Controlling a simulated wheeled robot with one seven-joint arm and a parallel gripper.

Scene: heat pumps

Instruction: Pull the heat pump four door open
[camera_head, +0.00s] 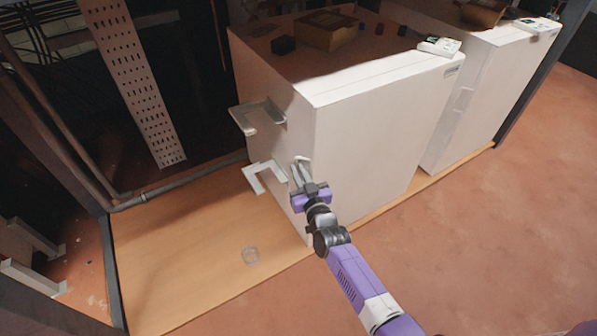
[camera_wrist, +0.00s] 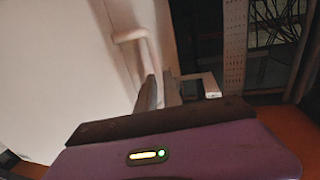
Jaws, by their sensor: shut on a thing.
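The nearest white heat pump (camera_head: 270,85) has a large plain front door (camera_head: 375,130), which looks flush with the cabinet, though I cannot tell whether there is a small gap. A pale bar handle (camera_head: 303,159) sits near the door's left edge. In the wrist view the handle (camera_wrist: 132,36) curves out from the white panel and runs down between my fingers. My gripper (camera_head: 299,172) is shut on this handle, and its grey fingers also show in the wrist view (camera_wrist: 160,92). The fingers hide the handle's lower part.
A second white heat pump (camera_head: 490,90) stands to the right. The reddish floor (camera_head: 480,240) in front is clear.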

